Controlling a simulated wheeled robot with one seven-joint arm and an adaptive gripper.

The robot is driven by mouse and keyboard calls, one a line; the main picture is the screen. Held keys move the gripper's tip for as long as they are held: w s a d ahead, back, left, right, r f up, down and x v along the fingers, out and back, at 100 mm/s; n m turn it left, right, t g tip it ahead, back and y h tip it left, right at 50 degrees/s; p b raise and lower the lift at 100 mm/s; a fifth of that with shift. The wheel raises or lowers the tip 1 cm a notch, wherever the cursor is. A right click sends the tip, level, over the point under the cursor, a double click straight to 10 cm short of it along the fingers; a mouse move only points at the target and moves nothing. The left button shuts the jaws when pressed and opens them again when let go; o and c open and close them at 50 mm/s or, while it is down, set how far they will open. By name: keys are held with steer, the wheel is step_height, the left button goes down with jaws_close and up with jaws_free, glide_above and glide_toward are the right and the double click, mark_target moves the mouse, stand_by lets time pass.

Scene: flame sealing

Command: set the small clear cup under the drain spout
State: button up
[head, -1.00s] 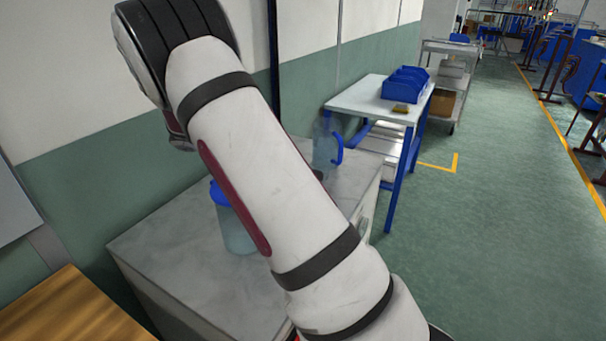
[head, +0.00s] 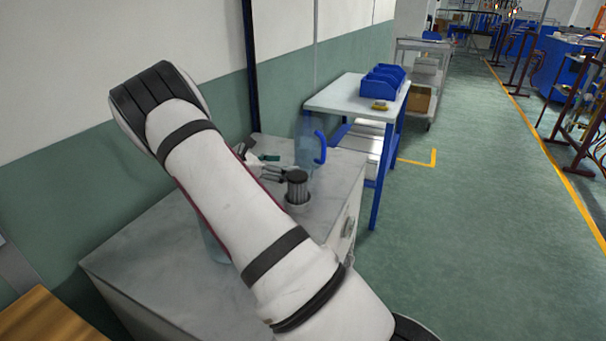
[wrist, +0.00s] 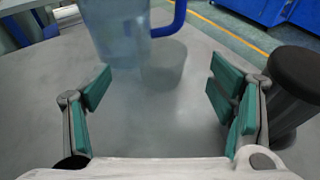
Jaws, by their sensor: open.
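My gripper (wrist: 160,80) is open and empty in the wrist view, with green pads on both fingers. A small clear, greyish cup (wrist: 163,66) appears faintly on the grey top, just ahead of the gap between the fingertips and apart from both. In the head view my gripper (head: 268,166) shows partly beyond my arm, low over the cabinet top; I cannot make out the cup there. A bluish container (head: 215,248) is mostly hidden behind my arm. No drain spout can be made out.
A clear jug with a blue handle (head: 308,148) stands beyond the gripper and also fills the upper wrist view (wrist: 118,30). A dark-topped cylinder (head: 297,188) stands close to the right finger, also in the wrist view (wrist: 297,78). The cabinet's front top (head: 150,255) is clear.

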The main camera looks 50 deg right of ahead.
mark_target(311, 164)
steer(key=shift+x, duration=2.7)
steer(key=shift+s, duration=0.15)
steer(key=c, duration=1.2)
steer(key=shift+o, duration=0.2)
steer(key=shift+r, duration=0.15)
